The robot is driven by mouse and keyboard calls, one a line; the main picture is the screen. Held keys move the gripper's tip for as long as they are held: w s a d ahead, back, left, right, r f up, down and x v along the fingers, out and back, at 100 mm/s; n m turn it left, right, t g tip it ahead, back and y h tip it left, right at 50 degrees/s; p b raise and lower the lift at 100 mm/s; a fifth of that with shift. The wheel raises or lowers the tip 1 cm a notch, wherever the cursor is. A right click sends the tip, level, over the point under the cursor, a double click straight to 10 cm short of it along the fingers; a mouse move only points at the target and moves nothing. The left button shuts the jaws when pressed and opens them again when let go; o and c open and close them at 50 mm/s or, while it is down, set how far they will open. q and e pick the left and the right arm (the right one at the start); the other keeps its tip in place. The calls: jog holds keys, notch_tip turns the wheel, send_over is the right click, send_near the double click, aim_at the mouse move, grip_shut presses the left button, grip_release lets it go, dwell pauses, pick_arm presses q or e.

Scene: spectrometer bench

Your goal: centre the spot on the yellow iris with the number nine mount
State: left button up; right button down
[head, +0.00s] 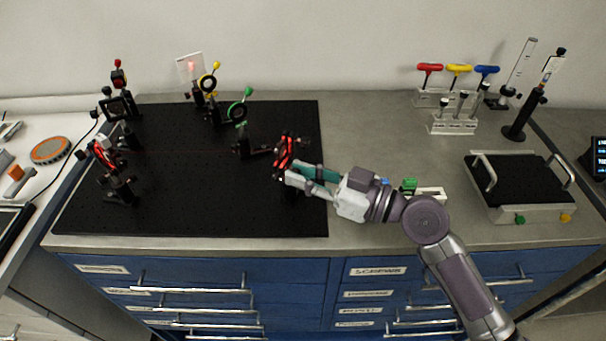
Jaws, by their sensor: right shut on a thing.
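The yellow iris (208,84) stands upright at the back of the black breadboard (180,205). Just behind it is a white card (186,67) with a red spot on it, up and left of the iris ring. A red-and-black mirror mount (285,150) stands near the board's right edge; I cannot read any number on it. My right gripper (290,174) reaches in from the right and is shut on the lower part of this mount. Its fingers partly hide the contact. My left gripper is not in view.
A green iris (238,110) stands between the yellow iris and the held mount. Other red-marked mounts (104,155) stand at the board's left. A rack of coloured hex drivers (457,70) and a black-topped tray (515,180) stand on the right. The front middle of the board is clear.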

jog(key=c, duration=1.1)
grip_release()
jog(key=v, duration=1.2)
jog(key=shift+s, duration=0.1)
